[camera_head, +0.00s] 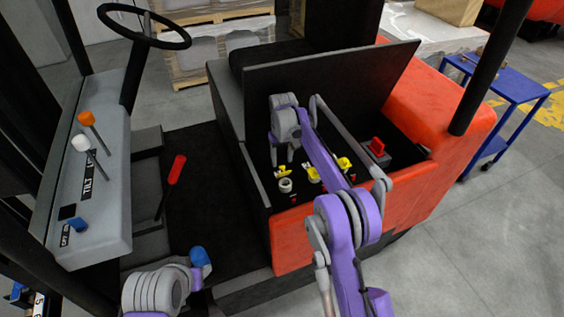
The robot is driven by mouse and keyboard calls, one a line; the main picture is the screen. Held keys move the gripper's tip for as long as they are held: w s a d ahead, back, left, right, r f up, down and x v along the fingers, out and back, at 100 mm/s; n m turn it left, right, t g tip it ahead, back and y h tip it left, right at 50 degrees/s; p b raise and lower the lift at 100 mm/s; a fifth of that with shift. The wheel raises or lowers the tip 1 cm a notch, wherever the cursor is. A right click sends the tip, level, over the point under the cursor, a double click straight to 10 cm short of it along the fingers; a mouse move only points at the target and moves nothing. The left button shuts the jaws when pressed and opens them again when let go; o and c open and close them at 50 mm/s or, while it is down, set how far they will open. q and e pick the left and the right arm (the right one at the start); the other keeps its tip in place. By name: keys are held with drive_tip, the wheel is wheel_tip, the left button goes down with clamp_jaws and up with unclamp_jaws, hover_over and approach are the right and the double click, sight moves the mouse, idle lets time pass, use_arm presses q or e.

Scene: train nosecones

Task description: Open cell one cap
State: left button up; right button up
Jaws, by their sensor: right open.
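The open battery compartment (262,180) of the forklift holds several yellow caps. One yellow cap (283,171) is at the left, by a pale round fitting (285,185). Another yellow cap (312,174) is in the middle, and a third (343,163) is farther right, partly by my arm. I cannot tell which is cell one. My right gripper (283,158) reaches down into the compartment, open and empty, just above and behind the left yellow cap, apparently not touching it.
The raised black cover (330,85) stands behind the compartment. A red connector (377,146) sits at its right side. The steering wheel (144,24), levers and a red-handled lever (177,170) are to the left. A blue cart (510,84) stands at the right.

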sight(284, 172)
wheel_tip(284, 172, up, 5)
drive_tip(key=shift+r, duration=0.15)
use_arm(q)
drive_tip(key=shift+w+r, duration=0.2)
drive_tip(key=shift+r, duration=0.1)
